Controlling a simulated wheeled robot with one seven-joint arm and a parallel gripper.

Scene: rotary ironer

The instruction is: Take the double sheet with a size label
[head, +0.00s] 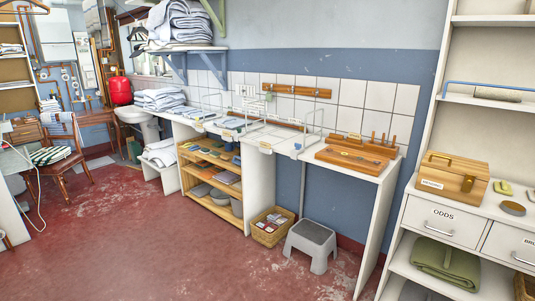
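Folded blue-and-white linens stand in a stack (160,99) at the far left end of the long white counter. More folded linens (180,22) are piled on the wall shelf above. Flat folded pieces also lie on the counter beside wire dividers. I cannot tell which piece is a double sheet, and no size label on the linens is readable. My gripper is not in view.
A grey step stool (311,243) and a wicker basket (272,226) stand on the floor before the counter (371,170). A wooden chair (57,158) is at the left. A cabinet with an "ODDS" drawer (443,218) fills the right. The red floor in front is clear.

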